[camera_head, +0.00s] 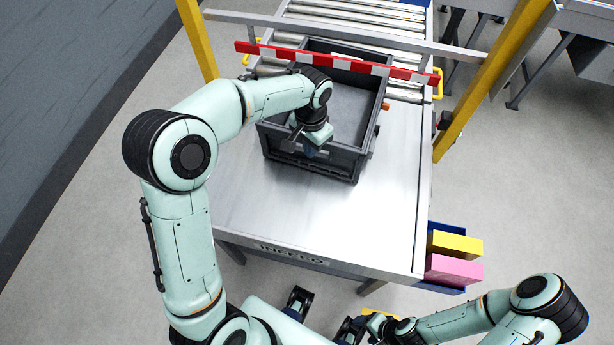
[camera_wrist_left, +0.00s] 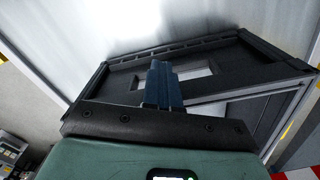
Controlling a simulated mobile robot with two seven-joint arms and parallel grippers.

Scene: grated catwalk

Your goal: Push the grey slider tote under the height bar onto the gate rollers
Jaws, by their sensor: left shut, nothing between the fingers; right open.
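The grey slider tote (camera_head: 358,115) is an open, empty-looking box on the metal table. Its far part shows beyond the red-and-white height bar (camera_head: 290,55), which crosses above it in the picture. The gate rollers (camera_head: 404,93) lie at the table's far end, beside and beyond the tote. My left gripper (camera_head: 311,150) is shut and empty at the tote's near wall. In the left wrist view, its blue fingertips (camera_wrist_left: 160,84) overlap the tote wall (camera_wrist_left: 125,85) by a slot; contact cannot be told. My right gripper (camera_head: 388,328) is open, low at the front, partly hidden.
Yellow posts (camera_head: 197,40) and (camera_head: 490,80) flank the table (camera_head: 385,220). A grey crossbar (camera_head: 350,33) spans beyond the height bar. Yellow (camera_head: 457,245) and pink (camera_head: 455,270) blocks sit in blue holders at the right front corner. The table's near surface is clear.

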